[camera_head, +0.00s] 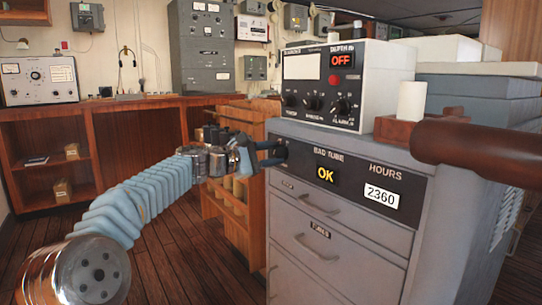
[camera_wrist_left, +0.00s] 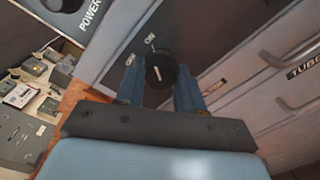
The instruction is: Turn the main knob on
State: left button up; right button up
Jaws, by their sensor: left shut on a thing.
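The main knob (camera_wrist_left: 160,68) is a round black knob with a white pointer line, on the dark panel of the grey cabinet. Lettering reading "ON" shows beside it in the left wrist view. My left gripper (camera_head: 272,154) reaches the left end of that panel in the head view. Its two blue fingers stand on either side of the knob in the wrist view (camera_wrist_left: 160,85), shut on it. In the head view the knob is mostly hidden by the fingers. My right gripper is not in view.
The grey cabinet (camera_head: 340,234) has drawers with handles below the panel. The panel shows a lit "OK" (camera_head: 325,174) and an hours counter (camera_head: 381,196). A white instrument box (camera_head: 390,72) with a red "OFF" display stands on top. A brown cylindrical rail (camera_head: 470,150) juts in at right.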

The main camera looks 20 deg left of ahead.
pick_arm(q)
jog(key=o, duration=1)
jog(key=shift+o, duration=0.2)
jog(key=b+v, duration=0.2)
jog(key=v, duration=1.1)
jog(key=shift+s, duration=0.4)
jog(key=shift+a+r, duration=0.1)
jog(key=shift+a, duration=0.05)
